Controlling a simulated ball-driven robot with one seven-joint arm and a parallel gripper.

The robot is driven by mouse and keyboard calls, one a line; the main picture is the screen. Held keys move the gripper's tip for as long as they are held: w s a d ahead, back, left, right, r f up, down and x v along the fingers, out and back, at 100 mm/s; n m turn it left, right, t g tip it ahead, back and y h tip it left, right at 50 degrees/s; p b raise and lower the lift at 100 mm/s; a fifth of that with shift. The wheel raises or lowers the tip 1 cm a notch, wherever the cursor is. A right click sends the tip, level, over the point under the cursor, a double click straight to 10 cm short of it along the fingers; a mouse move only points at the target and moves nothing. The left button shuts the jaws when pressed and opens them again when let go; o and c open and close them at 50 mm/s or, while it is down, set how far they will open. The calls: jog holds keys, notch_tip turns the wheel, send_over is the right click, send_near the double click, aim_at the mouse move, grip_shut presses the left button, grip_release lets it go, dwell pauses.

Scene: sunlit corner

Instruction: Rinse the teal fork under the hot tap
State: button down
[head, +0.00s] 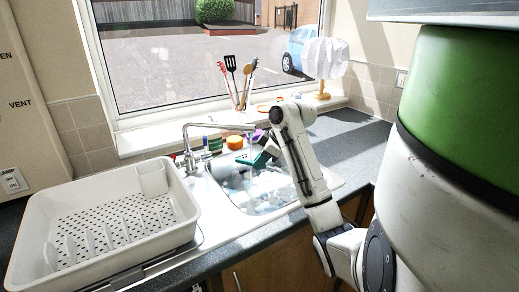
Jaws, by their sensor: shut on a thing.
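A thin pale streak below the spout may be running water. A small red mark (178,158) shows beside the tap's base. The sink (222,196) holds white and bluish foam that hides what lies below.
A white dish rack (190,214) stands empty on the left. An orange sponge (235,142) and small bottles sit behind the sink. Utensils (240,85) and a lamp (325,60) stand on the sill. The grey counter (350,140) at right is clear.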

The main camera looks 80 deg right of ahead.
jog(key=s+a+r+t+h+p, duration=0.1)
jog(key=s+a+t+h+p, duration=0.1)
jog(key=s+a+p, duration=0.35)
jog(key=w+d+f+b, duration=0.3)
jog(key=w+d, duration=0.5)
jog(key=d, duration=0.3)
jog(key=shift+w+d+h+b, duration=0.3)
jog(key=shift+w+d+b, duration=0.05)
jog(key=shift+b, duration=0.45)
dwell(0.5)
